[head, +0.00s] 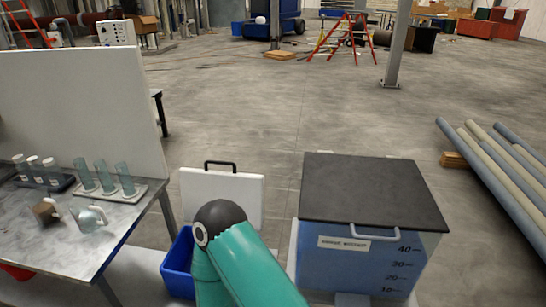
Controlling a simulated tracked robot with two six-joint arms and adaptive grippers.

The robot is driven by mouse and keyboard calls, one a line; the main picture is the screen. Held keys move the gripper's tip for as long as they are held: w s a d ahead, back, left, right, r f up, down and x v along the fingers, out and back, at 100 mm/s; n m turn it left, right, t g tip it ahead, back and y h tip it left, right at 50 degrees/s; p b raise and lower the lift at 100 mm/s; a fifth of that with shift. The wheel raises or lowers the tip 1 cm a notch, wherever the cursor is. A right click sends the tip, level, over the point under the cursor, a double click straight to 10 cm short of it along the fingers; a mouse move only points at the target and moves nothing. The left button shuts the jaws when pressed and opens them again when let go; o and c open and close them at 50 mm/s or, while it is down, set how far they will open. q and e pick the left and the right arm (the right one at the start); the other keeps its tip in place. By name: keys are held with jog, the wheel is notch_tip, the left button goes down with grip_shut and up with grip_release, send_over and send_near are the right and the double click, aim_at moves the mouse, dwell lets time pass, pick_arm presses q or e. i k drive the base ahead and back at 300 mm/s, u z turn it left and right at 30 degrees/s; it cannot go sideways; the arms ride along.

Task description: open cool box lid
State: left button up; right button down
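A blue box (178,265), which looks like the cool box, stands on the floor right of the metal table. A white panel with a black handle along its top edge, seemingly its lid (193,197), stands upright at the box's back. One of my teal arms, with a dark rounded joint, crosses in front and hides much of the box and part of the lid. Whether the arm touches either cannot be told. No gripper fingers of mine show, left or right.
A tank (350,268) with a dark lid (372,188), grey handle and level marks stands to the right. A metal table (80,255) at left holds tube racks and small vessels. Pipes (500,175) lie at far right. The floor behind is largely clear.

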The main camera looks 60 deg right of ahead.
aim_at(199, 187)
jog(key=z, duration=0.35)
jog(key=i, duration=1)
jog(key=u, duration=0.05)
